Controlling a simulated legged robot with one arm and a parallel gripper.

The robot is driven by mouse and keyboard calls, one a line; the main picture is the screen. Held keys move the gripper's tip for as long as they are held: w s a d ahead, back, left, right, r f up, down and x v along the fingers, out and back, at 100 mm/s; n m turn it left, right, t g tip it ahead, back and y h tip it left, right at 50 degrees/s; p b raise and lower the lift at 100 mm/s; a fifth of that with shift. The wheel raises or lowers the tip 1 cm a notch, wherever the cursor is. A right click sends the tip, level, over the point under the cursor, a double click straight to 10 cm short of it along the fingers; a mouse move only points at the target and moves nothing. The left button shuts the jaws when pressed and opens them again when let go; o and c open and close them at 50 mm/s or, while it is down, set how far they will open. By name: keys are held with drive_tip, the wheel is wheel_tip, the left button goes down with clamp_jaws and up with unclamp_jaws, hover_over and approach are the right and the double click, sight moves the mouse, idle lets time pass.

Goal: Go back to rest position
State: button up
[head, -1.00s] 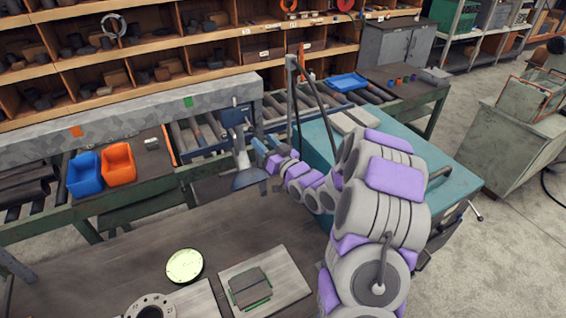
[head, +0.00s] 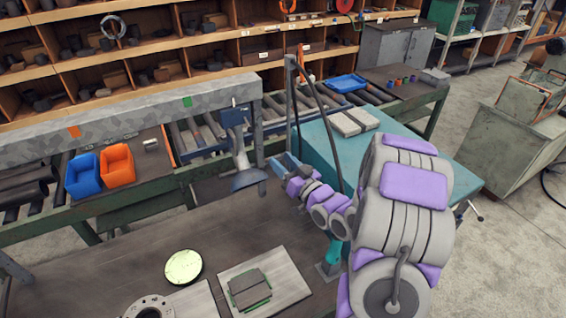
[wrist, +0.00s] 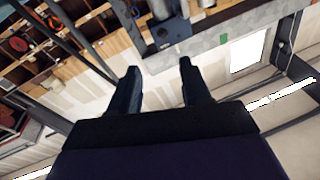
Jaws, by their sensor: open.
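My gripper (head: 283,165) is at the end of my grey and purple arm, near the middle of the head view. It is held above the dark work table (head: 240,215), to the right of the blue-grey bracket hanging from the beam. In the wrist view my gripper (wrist: 160,72) shows two dark fingers spread apart with nothing between them. A grey flange ring (head: 150,308) is partly cut off at the bottom of the head view. A pale green disc (head: 183,267) lies beside a plate (head: 285,285) that bears a dark block (head: 250,289).
The camouflage-grey beam (head: 130,115) and its bracket (head: 237,150) stand close to the left of my gripper. A teal cabinet (head: 320,140) is just behind my arm. Blue (head: 84,176) and orange (head: 117,165) bins sit at the left. Open floor lies at the right.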

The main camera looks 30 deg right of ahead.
drive_tip(key=s+a+f+g+h+b, duration=0.3)
drive_tip(key=s+f+g+h+b, duration=0.25)
drive_tip(key=f+g, duration=0.35)
drive_tip(key=s+a+g+b, duration=0.1)
drive_tip(key=s+a+g, duration=0.3)
drive_tip(key=s, duration=0.7)
drive_tip(key=s+a+g+y+b, duration=0.1)
drive_tip(key=s+a+g, duration=0.3)
drive_tip(key=s, duration=0.7)
drive_tip(key=s+a+g+y+b, duration=0.1)
drive_tip(key=s+a+g+b, duration=0.2)
drive_tip(key=s+a, duration=0.4)
drive_tip(key=s+r+g, duration=0.1)
drive_tip(key=s, duration=0.3)
drive_tip(key=shift+s, duration=0.25)
